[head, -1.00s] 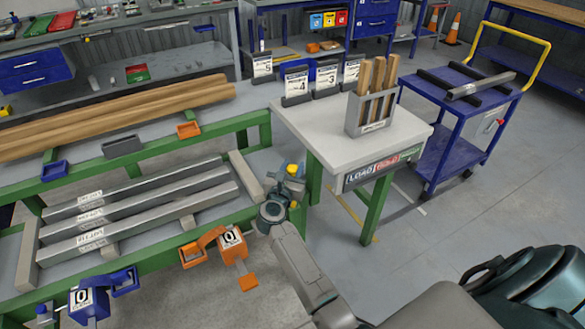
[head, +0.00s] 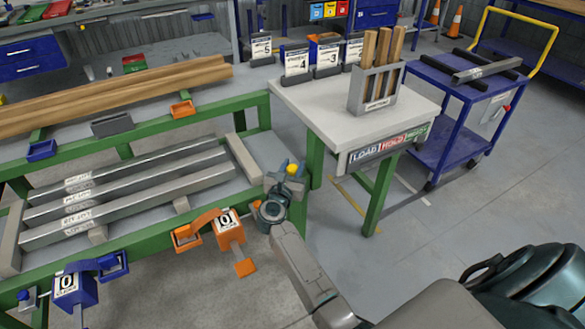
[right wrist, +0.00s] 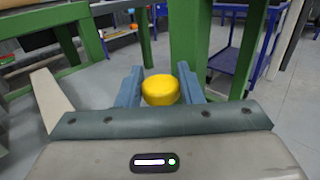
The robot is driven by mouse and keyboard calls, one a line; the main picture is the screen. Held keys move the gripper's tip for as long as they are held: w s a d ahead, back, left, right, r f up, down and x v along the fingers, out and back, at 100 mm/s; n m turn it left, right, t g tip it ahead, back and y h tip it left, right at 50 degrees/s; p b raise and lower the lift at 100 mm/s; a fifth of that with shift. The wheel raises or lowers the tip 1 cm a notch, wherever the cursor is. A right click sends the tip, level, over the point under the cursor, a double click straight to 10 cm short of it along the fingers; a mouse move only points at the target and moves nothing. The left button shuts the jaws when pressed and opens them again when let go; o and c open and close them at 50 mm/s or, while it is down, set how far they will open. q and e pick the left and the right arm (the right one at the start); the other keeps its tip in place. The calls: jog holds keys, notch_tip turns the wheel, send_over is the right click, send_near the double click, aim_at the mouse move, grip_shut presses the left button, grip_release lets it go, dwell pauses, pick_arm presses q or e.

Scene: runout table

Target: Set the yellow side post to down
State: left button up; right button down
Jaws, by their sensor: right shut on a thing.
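The yellow side post shows as a round yellow cap (head: 293,169) near the right end of the green-framed runout table (head: 195,122). Its stem is hidden by my gripper. My right gripper (head: 286,174) is shut on the yellow post. In the right wrist view the yellow cap (right wrist: 160,90) sits between the two blue-grey fingers (right wrist: 161,88), close to the palm. Whether the post stands up or down cannot be told. My left gripper is not in view.
An orange clamp (head: 229,232) and a blue clamp (head: 75,288) hang along the table's front. Several grey bars (head: 150,178) lie on its lower rack. A white-topped stand (head: 320,110) with a green leg is close beside my gripper. Open floor (head: 480,200) lies right.

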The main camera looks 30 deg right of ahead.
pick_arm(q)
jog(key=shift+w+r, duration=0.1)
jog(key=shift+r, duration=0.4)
pick_arm(e)
jog(key=shift+f, duration=0.2)
jog(key=shift+s, duration=0.1)
jog(key=c, duration=1)
grip_release()
jog(key=shift+f, duration=0.15)
